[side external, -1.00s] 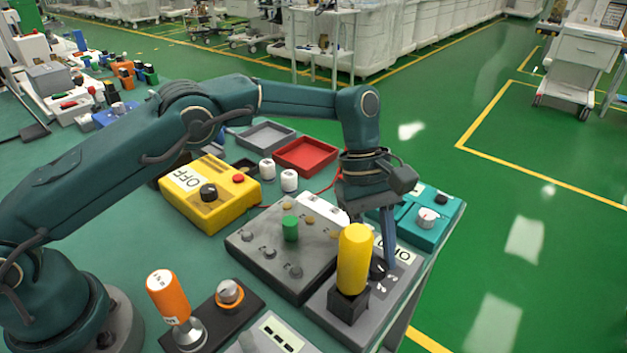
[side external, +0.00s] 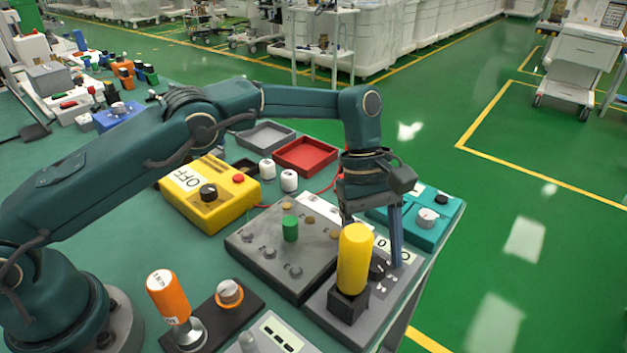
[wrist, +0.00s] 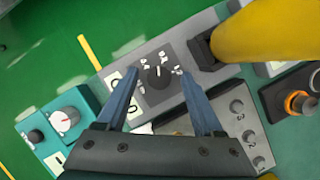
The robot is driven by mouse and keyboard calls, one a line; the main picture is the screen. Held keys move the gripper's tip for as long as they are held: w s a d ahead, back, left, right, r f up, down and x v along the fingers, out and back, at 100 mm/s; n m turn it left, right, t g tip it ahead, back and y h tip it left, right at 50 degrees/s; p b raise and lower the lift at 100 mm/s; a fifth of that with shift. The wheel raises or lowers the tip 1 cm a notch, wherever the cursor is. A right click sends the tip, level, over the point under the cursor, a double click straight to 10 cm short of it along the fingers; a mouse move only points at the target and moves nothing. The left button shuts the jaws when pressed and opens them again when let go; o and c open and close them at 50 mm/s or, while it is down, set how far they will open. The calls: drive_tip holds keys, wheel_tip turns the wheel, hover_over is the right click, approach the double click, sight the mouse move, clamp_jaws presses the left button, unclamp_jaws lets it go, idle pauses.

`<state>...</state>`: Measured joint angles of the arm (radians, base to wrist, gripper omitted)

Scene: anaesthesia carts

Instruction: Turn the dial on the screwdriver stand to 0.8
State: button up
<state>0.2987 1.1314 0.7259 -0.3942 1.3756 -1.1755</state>
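The screwdriver stand (side external: 330,307) is a grey box at the table's front right edge. A yellow screwdriver (side external: 355,258) stands upright in its black holder. The stand's black dial (side external: 378,268) sits just right of the screwdriver, partly hidden by it. In the wrist view the dial (wrist: 158,77) has a light pointer mark and small white labels around it, too small to read. My gripper (wrist: 158,72) points down with its blue fingers spread, one on each side of the dial and visibly apart from it. In the side view the screwdriver hides one finger.
A grey panel with a green knob (side external: 290,228) lies left of the stand. A teal box (side external: 440,225) with a white dial is behind it. A yellow box (side external: 215,195), a red tray (side external: 305,154) and an orange-handled tool (side external: 168,297) are further left. Open floor lies to the right.

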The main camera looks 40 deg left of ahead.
sight(374, 260)
drive_tip(key=shift+r, duration=0.1)
drive_tip(key=shift+r, duration=2)
drive_tip(key=a+r, duration=0.6)
drive_tip(key=a, duration=0.5)
drive_tip(key=shift+w+a+r, duration=0.3)
drive_tip(key=shift+a+r, duration=0.05)
drive_tip(key=shift+r, duration=0.05)
drive_tip(key=shift+w, duration=0.1)
